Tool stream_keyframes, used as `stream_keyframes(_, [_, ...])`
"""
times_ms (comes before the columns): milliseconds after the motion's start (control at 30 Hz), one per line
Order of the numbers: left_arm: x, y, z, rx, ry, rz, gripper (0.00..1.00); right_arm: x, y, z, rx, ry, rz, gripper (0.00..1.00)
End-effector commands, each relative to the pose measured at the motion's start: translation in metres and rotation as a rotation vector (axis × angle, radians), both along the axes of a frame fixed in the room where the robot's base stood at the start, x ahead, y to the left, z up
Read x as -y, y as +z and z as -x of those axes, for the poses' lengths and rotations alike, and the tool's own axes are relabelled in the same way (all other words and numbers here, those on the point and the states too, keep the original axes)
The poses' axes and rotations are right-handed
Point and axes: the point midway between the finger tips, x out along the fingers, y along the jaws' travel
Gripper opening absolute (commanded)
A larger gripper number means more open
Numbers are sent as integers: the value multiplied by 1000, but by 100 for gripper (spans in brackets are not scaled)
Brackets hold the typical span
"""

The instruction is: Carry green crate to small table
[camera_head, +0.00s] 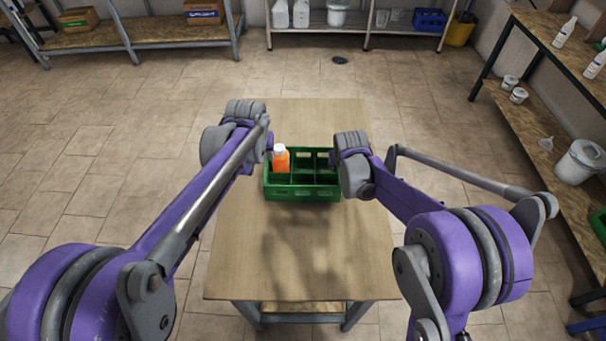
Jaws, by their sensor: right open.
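The green crate (302,194) stands on a wooden table (305,250) in front of me. It has several compartments. An orange bottle with a white cap (281,160) stands in its left part; the other compartments I can see look empty. My right gripper (338,157) is at the crate's right side, open, its fingers mostly hidden by my wrist. Whether it touches the crate I cannot tell. My left arm reaches to the crate's left side, and its wrist hides the left gripper. Which table is the small one I cannot tell.
Boxes stand on the back-left shelf. The tiled floor at left is clear.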

Motion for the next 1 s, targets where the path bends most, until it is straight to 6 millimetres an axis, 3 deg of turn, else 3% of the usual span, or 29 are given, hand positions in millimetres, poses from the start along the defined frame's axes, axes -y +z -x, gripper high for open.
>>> stream_keyframes(133, [0,21,8,0,0,0,42,0,0,0,0,0,0,42])
stream_keyframes(367, [0,30,12,0,0,0,42,0,8,4,0,0,0,42])
stream_keyframes(800, [0,30,12,0,0,0,42,-1,85,43,0,1,0,42])
stream_keyframes(1000, [0,30,12,0,0,0,42,-1,104,52,0,0,0,42])
